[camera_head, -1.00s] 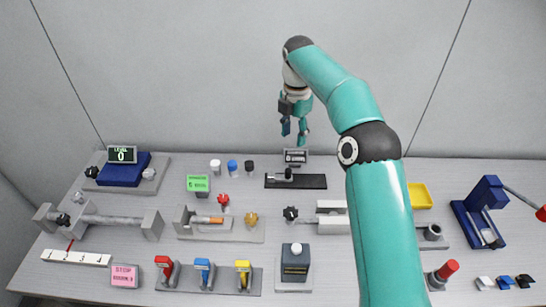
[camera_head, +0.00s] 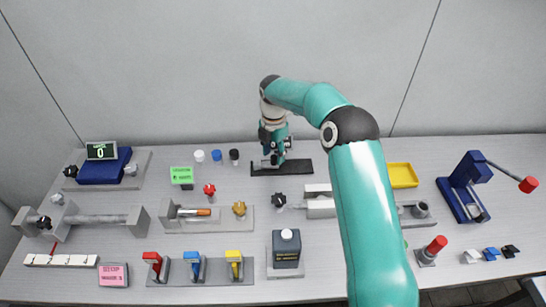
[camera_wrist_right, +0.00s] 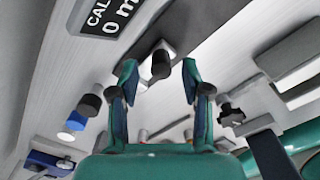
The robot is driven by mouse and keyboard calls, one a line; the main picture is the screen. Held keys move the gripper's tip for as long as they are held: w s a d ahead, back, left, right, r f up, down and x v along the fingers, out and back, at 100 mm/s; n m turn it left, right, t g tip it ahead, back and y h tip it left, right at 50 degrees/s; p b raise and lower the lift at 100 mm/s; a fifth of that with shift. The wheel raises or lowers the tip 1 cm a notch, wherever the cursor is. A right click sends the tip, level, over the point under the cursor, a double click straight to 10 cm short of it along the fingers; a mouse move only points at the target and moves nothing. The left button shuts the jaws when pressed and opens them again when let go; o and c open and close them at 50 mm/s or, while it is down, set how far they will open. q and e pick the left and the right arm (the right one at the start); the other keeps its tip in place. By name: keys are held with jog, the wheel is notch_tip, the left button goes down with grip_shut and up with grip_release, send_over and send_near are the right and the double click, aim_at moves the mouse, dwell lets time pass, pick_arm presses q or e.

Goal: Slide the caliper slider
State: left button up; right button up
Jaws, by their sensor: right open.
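The caliper is a dark flat base (camera_head: 308,168) at the back middle of the bench, partly hidden by my right gripper. In the right wrist view its display (camera_wrist_right: 110,16) reads "CAL" and "0 m", cut by the edge. The slider's dark round knob (camera_wrist_right: 161,63) stands up from a pale block and appears between and beyond my fingertips. My right gripper (camera_wrist_right: 158,72) is open and empty, pointing down at the slider; it also shows over the left part of the base in the head view (camera_head: 275,160). No contact with the knob can be made out. My left gripper is not in view.
White, blue and black knobs (camera_head: 216,155) stand just left of the caliper. A green sign (camera_head: 181,176) and a red knob (camera_head: 209,189) are farther left. A grey fixture with a black star knob (camera_head: 279,199) lies in front. A yellow tray (camera_head: 402,176) is to the right.

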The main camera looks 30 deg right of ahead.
jog(key=shift+f, duration=0.95)
grip_shut()
jog(key=shift+r, duration=0.1)
